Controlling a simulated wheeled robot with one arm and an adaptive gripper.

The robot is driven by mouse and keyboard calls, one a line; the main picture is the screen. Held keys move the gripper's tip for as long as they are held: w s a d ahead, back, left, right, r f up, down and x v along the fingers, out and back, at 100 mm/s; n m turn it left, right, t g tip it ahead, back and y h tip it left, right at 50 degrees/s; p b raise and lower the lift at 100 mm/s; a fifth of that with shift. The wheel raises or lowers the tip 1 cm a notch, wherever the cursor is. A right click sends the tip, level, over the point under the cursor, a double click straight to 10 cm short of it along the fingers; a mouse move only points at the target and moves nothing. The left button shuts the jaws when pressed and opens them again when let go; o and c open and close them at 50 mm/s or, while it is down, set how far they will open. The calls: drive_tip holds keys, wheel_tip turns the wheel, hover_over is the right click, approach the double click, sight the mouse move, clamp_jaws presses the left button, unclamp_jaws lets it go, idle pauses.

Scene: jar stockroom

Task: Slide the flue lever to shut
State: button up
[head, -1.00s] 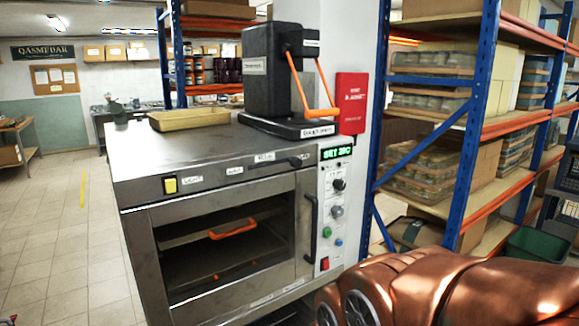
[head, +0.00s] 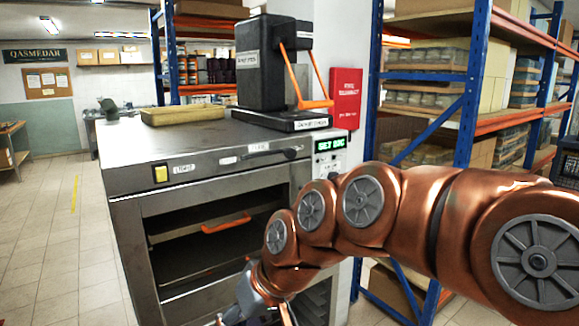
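The flue lever (head: 272,155) is a dark bar with a knob at its right end, on the front panel above the oven door. Small white labels sit beside and above it, too blurred to read surely. The oven (head: 130,185) is a steel cabinet with a dark, open-looking chamber. My gripper (head: 258,316) is low in front of the oven, well below the lever and apart from it. Its fingers are partly cut off by the bottom edge, so their opening is unclear.
A black press (head: 262,75) with an orange handle and a yellowish tray (head: 182,115) stand on the oven top. A yellow light switch (head: 160,174) sits left of the lever. A red box (head: 345,98) hangs on the pillar. Blue shelving (head: 468,120) stands right; open floor lies left.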

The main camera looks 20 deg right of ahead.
sight(292, 155)
drive_tip(key=w+d+r+m+t+y+b, duration=0.1)
drive_tip(key=w+d+r+t+y+b, duration=0.15)
drive_tip(key=w+r, duration=0.5)
drive_tip(key=w+d+r+m+t+y+b, duration=0.15)
drive_tip(key=w+r+t, duration=0.25)
drive_tip(key=w, duration=0.6)
drive_tip(key=w+d+r+m+t+h+b, duration=0.2)
drive_tip(key=w+d+r+m+t, duration=0.3)
drive_tip(key=d, duration=0.6)
drive_tip(key=w+d+r+t+h+b, duration=0.1)
drive_tip(key=w+d+t+h+b, duration=0.1)
drive_tip(key=w+d, duration=0.65)
drive_tip(key=shift+w+d+f+p, duration=0.15)
drive_tip(key=shift+w+p, duration=0.35)
drive_tip(key=shift+w, duration=0.75)
drive_tip(key=shift+w+d+p, duration=0.1)
drive_tip(key=shift+w+p, duration=0.35)
drive_tip(key=shift+w, duration=0.8)
clamp_jaws()
